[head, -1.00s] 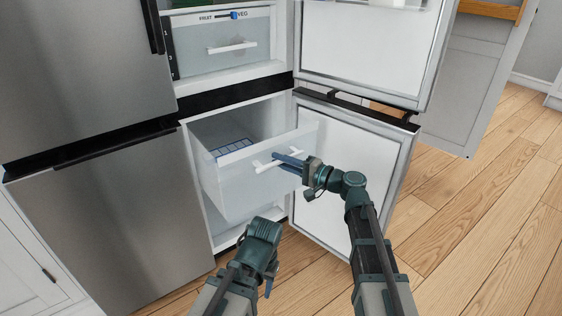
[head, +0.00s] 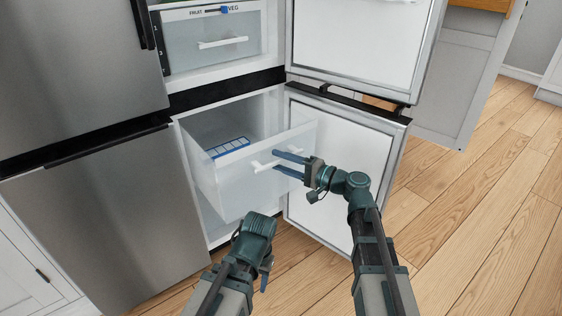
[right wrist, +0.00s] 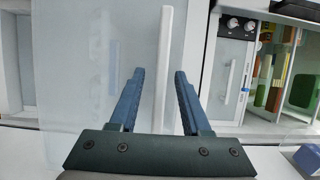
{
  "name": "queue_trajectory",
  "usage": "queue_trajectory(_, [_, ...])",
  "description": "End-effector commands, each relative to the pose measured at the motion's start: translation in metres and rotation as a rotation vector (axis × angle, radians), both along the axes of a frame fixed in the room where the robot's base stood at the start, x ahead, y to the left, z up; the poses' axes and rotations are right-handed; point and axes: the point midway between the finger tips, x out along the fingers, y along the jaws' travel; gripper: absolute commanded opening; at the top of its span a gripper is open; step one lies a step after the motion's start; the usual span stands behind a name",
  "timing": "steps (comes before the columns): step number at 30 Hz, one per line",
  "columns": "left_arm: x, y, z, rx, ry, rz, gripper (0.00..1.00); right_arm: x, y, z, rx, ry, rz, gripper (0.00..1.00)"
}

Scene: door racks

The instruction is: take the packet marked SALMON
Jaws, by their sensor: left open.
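I see no packet that I can read as SALMON. The lower freezer drawer (head: 235,190) is pulled out, and a blue-and-white gridded item (head: 230,148) lies inside near its back. The rest of its inside is partly hidden by the front. My right gripper (head: 276,162) is open at the drawer's white handle (head: 256,167). In the right wrist view the handle (right wrist: 164,75) stands between the spread fingers (right wrist: 158,85), with a gap on both sides. My left gripper (head: 266,274) is low in front of the drawer, open and empty.
The open lower door (head: 345,160) stands just right of the drawer, with the upper door (head: 360,45) above it. A closed FRUIT/VEG drawer (head: 215,50) is above. The right wrist view shows coloured items (right wrist: 280,75) behind a clear front. Wooden floor is free at right.

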Motion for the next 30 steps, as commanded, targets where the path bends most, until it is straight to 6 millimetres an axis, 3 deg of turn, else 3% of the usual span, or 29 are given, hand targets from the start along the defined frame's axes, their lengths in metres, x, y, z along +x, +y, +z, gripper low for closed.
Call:
queue_trajectory(10, [0.0,0.0,0.0,0.0,0.0,0.0,0.51,-0.007,-0.011,0.0,0.001,0.0,-0.002,0.47])
queue_trajectory(21, [0.0,0.0,0.0,0.0,0.0,0.0,0.51,-0.048,-0.078,0.0,0.001,-0.001,-0.005,0.47])
queue_trajectory(30, [0.0,0.0,0.0,0.0,0.0,0.0,0.51,-0.068,-0.113,0.0,0.0,0.0,-0.003,0.47])
